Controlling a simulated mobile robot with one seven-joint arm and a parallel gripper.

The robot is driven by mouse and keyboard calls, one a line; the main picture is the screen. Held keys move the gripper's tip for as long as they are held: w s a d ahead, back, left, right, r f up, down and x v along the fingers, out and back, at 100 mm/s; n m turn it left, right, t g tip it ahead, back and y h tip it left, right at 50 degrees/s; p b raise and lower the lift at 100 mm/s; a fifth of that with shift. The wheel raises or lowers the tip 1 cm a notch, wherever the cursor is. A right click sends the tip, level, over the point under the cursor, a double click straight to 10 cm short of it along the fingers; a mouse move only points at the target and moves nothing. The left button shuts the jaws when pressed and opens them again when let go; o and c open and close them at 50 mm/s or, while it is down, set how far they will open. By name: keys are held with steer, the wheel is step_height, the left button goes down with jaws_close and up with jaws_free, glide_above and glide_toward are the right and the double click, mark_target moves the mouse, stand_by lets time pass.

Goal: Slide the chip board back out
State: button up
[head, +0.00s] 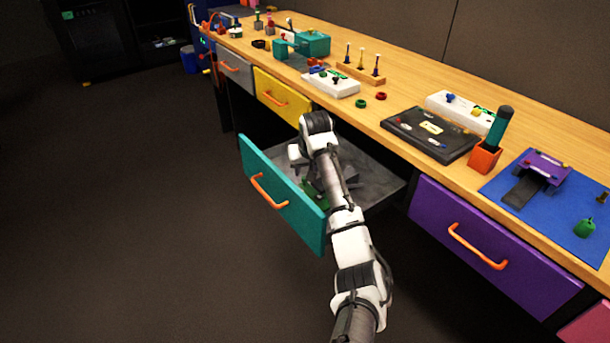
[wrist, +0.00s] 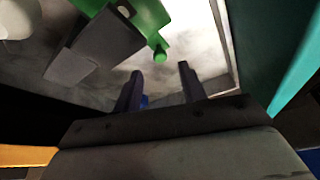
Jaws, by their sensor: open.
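My gripper (wrist: 160,72) is open and empty, its two dark fingers apart, reaching down into the open teal drawer (head: 283,197). In the wrist view, a green piece with a grey block (wrist: 103,45) lies in the drawer, just beyond and left of the fingertips, not between them. A bit of green (head: 317,197) also shows in the drawer in the head view, mostly behind my arm. I cannot tell whether this is the chip board. A white box (head: 460,110) on the bench has a small green patch at its right end.
The purple drawer (head: 495,250) and yellow drawer (head: 283,97) look shut. The bench holds a black panel (head: 430,133), an orange cup (head: 485,157), a blue mat (head: 500,190) and another white box (head: 331,83). The teal drawer front rises beside my gripper. The floor at left is clear.

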mark_target(316, 192)
steer(key=x, duration=0.5)
jaws_close()
